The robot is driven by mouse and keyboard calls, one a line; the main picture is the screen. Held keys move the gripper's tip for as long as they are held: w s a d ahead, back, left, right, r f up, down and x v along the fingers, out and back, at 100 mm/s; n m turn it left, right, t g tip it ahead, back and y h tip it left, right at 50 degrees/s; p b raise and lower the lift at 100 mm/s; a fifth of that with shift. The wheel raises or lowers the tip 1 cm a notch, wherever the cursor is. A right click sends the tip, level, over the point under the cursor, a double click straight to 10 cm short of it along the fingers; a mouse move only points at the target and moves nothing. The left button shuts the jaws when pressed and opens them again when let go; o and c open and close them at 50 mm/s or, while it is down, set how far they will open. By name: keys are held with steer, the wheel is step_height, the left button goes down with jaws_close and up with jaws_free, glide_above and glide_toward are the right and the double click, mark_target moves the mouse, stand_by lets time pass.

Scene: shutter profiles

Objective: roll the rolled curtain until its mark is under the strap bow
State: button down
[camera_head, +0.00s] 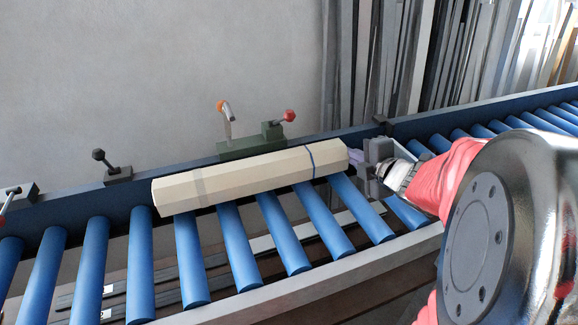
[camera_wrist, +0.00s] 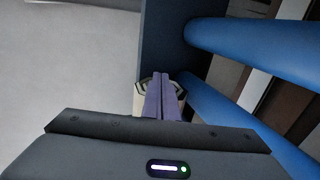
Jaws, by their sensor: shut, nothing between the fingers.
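The rolled curtain (camera_head: 250,177) is a long cream faceted roll lying across the blue rollers, along the back rail. A thin dark blue band (camera_head: 311,160) rings it near its right end, and a dull beige band (camera_head: 200,187) shows nearer its left end. I cannot tell which is the mark. The likely strap bow (camera_head: 226,116), orange and grey, stands up from a green block behind the roll. My gripper (camera_head: 355,157) is shut and empty at the roll's right end. In the wrist view its purple fingers (camera_wrist: 160,82) partly cover the roll's end face (camera_wrist: 141,103); contact is unclear.
The green block (camera_head: 250,147) also carries a red-knobbed lever (camera_head: 288,116). A black-knobbed clamp (camera_head: 118,172) sits on the back rail (camera_head: 72,199) to the left. Blue rollers (camera_head: 141,262) left of the roll are bare. Tall profiles (camera_head: 388,60) stand behind.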

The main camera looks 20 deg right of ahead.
mark_target(294, 171)
steer(key=shift+a, duration=1.75)
steer(key=shift+s+a, duration=0.2)
steer(key=shift+a, duration=6.7)
steer(key=shift+d, duration=0.15)
steer(key=shift+d, duration=0.55)
